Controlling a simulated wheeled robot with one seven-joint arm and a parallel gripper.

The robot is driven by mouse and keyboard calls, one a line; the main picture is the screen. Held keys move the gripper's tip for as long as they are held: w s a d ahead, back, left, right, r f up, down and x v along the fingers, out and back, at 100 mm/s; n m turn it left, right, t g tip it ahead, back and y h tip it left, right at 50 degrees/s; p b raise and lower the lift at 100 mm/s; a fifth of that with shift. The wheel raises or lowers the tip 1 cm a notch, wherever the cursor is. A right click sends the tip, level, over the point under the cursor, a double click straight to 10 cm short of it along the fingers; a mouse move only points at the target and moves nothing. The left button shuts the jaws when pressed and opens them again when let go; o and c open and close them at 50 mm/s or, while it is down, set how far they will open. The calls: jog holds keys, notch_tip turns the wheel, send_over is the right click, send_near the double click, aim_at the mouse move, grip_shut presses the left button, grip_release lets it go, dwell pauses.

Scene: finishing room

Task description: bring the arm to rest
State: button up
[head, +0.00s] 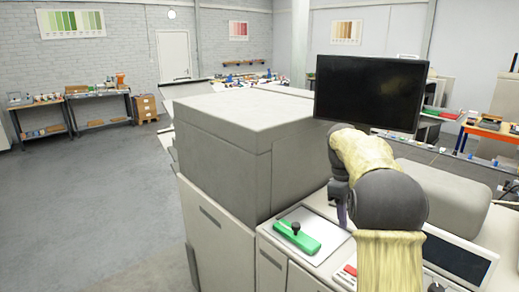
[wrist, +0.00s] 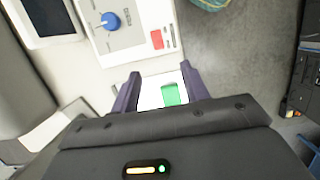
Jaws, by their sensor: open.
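My arm (head: 392,262), in a pale yellow cover, reaches over the grey machine's console at the right of the head view. My gripper (wrist: 160,72) has its two dark purple fingers apart in the wrist view, with nothing held between them. In the head view only a little of my gripper (head: 342,214) shows below the arm, over the console. A green block with a black knob (head: 296,235) lies on a pale panel left of the gripper. A green patch (wrist: 171,95) shows beyond and between the fingers in the wrist view, partly hidden by the gripper body.
The large grey machine (head: 235,125) stands left of the arm. A black monitor (head: 367,92) rises close behind the arm. A blue knob (wrist: 110,21) and red buttons (wrist: 157,39) are on the console. Open floor (head: 90,205) lies at the left.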

jog(key=s+a+f+m+t, duration=0.1)
jog(key=s+a+f+m, duration=0.1)
jog(key=s+a+f, duration=0.2)
jog(key=s+a+f+m+t+y, duration=0.1)
jog(key=s+a+f, duration=0.3)
jog(key=s, duration=0.6)
jog(key=s+a+f+m+t, duration=0.2)
jog(key=s+a+f+m, duration=0.2)
jog(key=s+a+f, duration=0.1)
jog(key=shift+s+f+t+y, duration=0.4)
jog(key=shift+s+f, duration=0.2)
jog(key=shift+s, duration=0.6)
jog(key=shift+a, duration=0.1)
